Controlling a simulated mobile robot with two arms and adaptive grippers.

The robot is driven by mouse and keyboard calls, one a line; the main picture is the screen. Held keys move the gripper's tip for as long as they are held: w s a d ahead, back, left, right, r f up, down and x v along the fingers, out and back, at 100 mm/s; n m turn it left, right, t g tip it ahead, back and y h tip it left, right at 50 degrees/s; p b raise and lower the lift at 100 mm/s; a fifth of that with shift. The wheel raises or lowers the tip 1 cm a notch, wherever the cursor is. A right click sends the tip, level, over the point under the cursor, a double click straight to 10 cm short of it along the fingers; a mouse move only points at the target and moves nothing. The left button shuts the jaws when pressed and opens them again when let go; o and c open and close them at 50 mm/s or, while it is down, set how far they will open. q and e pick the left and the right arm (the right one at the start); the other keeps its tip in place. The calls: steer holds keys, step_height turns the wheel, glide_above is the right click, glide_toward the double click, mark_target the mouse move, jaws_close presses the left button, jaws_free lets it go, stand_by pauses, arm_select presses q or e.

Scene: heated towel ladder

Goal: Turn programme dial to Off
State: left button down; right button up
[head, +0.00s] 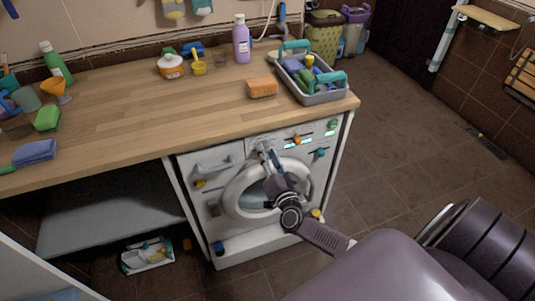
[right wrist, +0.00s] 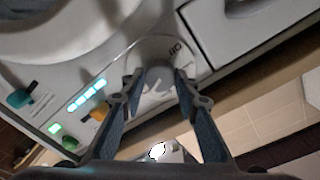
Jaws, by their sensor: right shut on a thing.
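The gripper covers most of the dial there. The exact pointer direction is hard to read. My left gripper is not in view.
An orange knob (head: 297,139), a teal knob (head: 320,153) and a green knob (head: 332,125) sit right of the dial, near lit display bars. The wooden worktop (head: 120,110) overhangs the panel. A grey caddy (head: 312,97) stands on it. The tiled floor (head: 400,150) at right is clear.

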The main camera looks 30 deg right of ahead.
steer(key=shift+f+m+y+p, duration=0.15)
steer(key=shift+m+y, duration=0.3)
steer(key=shift+m, duration=8.35)
steer(key=shift+r+m+y+p, duration=0.15)
steer(key=shift+m+y, duration=0.3)
steer(key=shift+m, duration=8.35)
steer(key=shift+f+t, duration=0.1)
steer(key=shift+t, duration=0.2)
steer(key=o, duration=1.2)
steer(key=shift+c, duration=0.2)
